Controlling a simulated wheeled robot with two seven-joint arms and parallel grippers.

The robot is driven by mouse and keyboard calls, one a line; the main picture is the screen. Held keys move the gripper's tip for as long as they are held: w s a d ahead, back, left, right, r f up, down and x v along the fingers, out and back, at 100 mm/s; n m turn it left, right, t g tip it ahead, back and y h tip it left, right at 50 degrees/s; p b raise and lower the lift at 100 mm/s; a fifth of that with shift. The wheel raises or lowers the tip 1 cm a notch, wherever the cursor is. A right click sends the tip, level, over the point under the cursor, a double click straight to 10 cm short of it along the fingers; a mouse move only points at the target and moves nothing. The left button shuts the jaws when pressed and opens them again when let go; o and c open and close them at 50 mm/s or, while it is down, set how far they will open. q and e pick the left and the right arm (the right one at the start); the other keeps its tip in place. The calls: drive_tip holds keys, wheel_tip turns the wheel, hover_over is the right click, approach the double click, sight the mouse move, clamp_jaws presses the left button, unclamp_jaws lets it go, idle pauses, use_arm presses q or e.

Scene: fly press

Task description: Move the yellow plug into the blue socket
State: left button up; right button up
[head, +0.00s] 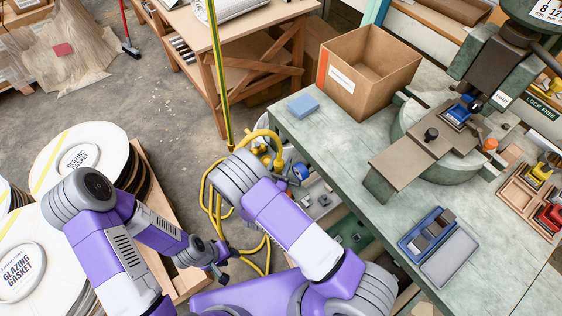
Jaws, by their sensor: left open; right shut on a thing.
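A yellow cable curls behind the far end of my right arm. Its thick yellow end (278,161), which looks like the yellow plug, is beside my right gripper (270,160). That gripper is mostly hidden by its own arm, and it is shut. The blue round part (300,171), which looks like the blue socket, is just right of the yellow end, low beside the bench. I cannot tell whether they touch. My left gripper (223,270) is open and empty, low at the left, near the loops of yellow cable on the floor.
The green-grey bench (340,150) holds a cardboard box (365,75), a blue block (303,106), the press (430,145) and a tray of blocks (435,240). White gasket reels (85,150) stand at the left. A yellow-green pole (218,80) hangs near the cable.

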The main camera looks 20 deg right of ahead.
drive_tip(key=shift+f+b, duration=0.55)
drive_tip(key=shift+f, duration=0.2)
idle(0.5)
idle(0.3)
drive_tip(key=o, duration=1.6)
drive_tip(key=shift+c, duration=0.2)
drive_tip(key=shift+d+r, duration=0.1)
